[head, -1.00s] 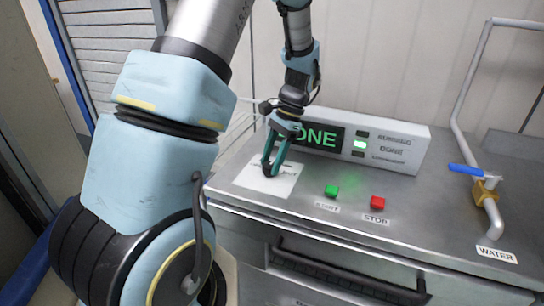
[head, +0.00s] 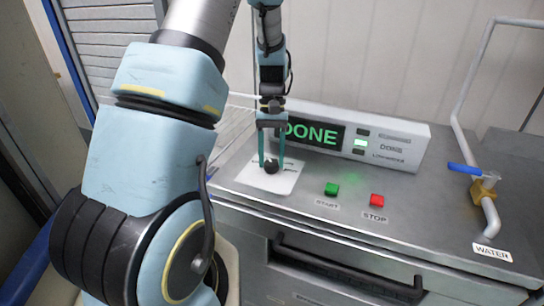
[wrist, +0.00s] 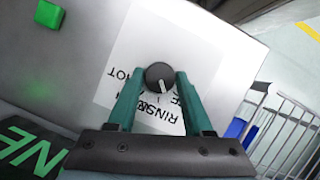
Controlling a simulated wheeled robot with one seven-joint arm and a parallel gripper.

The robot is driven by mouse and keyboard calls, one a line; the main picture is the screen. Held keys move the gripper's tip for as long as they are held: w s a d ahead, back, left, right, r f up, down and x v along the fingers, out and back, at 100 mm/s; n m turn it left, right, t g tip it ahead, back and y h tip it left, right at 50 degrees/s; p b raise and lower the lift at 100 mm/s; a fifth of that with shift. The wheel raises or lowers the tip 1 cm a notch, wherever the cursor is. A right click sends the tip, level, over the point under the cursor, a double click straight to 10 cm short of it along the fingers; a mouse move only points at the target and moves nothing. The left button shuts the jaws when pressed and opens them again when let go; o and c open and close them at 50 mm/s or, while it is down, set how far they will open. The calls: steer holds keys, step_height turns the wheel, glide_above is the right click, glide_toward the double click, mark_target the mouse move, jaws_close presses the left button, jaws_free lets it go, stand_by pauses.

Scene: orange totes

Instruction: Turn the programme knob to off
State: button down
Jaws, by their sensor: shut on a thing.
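The programme knob (head: 271,167) is a small round black knob on a white printed label (head: 284,184) on the steel machine top. In the wrist view the knob (wrist: 160,77) shows a white pointer line aimed toward the lower edge of the picture, slightly right. Text there reads "RINSE" and "HOT", upside down; other words are partly hidden by the fingers. My gripper (head: 271,160) points down with its two green fingers shut on the knob, one on each side. The fingertips also show in the wrist view (wrist: 159,82).
A display box (head: 400,145) reading "DONE" stands just behind the knob. A green START button (head: 332,189) and a red STOP button (head: 377,200) sit to the right. A water pipe with a blue-handled valve (head: 485,188) stands farther right. A wire rack (wrist: 290,130) shows in the wrist view.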

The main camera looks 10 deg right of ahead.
steer(key=n+h, duration=0.1)
steer(key=n, duration=0.3)
steer(key=shift+a+n+h, duration=0.15)
steer(key=shift+n+h, duration=0.25)
steer(key=shift+f, duration=0.1)
stand_by(0.3)
steer(key=shift+c, duration=1.5)
jaws_free()
steer(key=b+v, duration=0.2)
steer(key=v, duration=0.9)
steer(key=shift+b, duration=0.4)
steer(key=shift+s+a, duration=0.1)
steer(key=shift+a, duration=0.05)
